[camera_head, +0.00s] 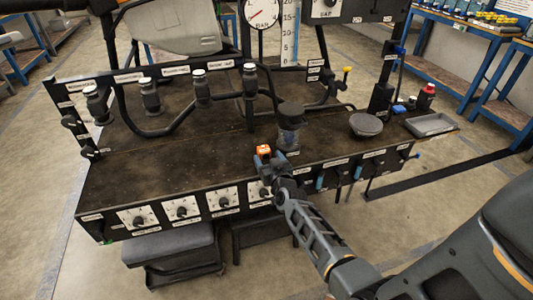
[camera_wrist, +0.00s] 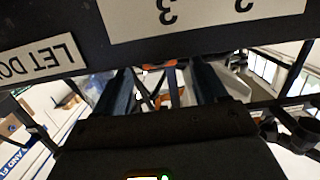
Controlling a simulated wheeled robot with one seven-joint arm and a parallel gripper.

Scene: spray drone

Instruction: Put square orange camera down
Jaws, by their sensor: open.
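The small square orange camera (camera_head: 264,150) is at the front edge of the dark bench top, at the tip of my gripper (camera_head: 267,162). Whether it rests on the bench or touches a finger is not clear. In the wrist view my gripper (camera_wrist: 163,92) shows two dark fingers spread apart. A thin strip of the orange camera (camera_wrist: 160,64) shows between them, mostly hidden behind a dark beam with white labels. The gripper is open.
A clear jar with a dark lid (camera_head: 290,128) stands just behind the camera. A grey bowl (camera_head: 366,125), a red bottle (camera_head: 427,97) and a grey tray (camera_head: 431,125) are to the right. Dial panels (camera_head: 181,208) line the bench front. The bench's left part is mostly bare.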

